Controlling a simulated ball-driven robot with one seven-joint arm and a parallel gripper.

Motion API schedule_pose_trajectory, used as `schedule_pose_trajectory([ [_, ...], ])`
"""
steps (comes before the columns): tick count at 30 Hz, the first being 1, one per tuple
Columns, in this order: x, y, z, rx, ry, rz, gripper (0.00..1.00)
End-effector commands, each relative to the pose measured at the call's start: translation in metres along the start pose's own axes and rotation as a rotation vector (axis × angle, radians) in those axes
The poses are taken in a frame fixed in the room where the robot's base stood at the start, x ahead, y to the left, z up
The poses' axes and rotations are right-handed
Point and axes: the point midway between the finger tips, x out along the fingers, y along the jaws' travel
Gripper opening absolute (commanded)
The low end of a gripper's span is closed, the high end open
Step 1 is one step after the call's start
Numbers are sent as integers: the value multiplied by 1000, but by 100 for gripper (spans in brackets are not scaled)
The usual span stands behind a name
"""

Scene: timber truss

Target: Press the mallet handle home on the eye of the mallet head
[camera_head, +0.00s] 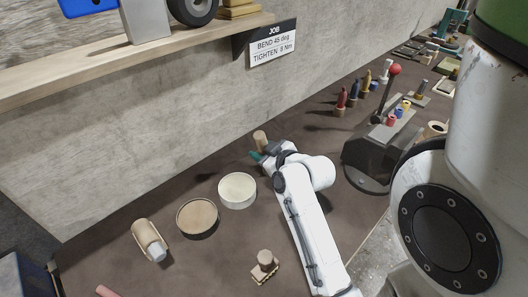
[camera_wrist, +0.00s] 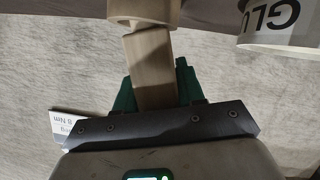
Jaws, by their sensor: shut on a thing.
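My gripper (camera_head: 262,157) is shut on a pale wooden piece, the mallet handle (camera_head: 260,138), whose end rises above the jaws in the head view. In the wrist view the handle (camera_wrist: 150,65) sits between the green fingers (camera_wrist: 152,92). That view appears upside down. Its handle end meets a wider round wooden piece (camera_wrist: 145,12), probably the mallet head, cut off by the picture edge. The two look in line and touching or very close. I cannot tell how deep the handle sits. In the head view my gripper and arm hide this joint.
A pale round pot (camera_head: 238,191) and a tan round tub (camera_head: 198,217) stand to the left. A wooden cylinder with a whitish end (camera_head: 146,235) lies farther left. A small wooden block (camera_head: 264,264) is in front. A lever press (camera_head: 378,150) stands right; the wall rises behind.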

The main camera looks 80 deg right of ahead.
Motion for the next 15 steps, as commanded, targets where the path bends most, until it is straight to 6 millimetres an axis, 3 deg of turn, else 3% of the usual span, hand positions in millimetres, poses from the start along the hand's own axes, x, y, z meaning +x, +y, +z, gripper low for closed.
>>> schedule_pose_trajectory([
  [5, -2, 1, -5, -2, 2, 0, 5],
  [11, -10, 8, -27, -2, 6, 1, 5],
  [15, -36, 21, -39, -2, 4, 4, 5],
])
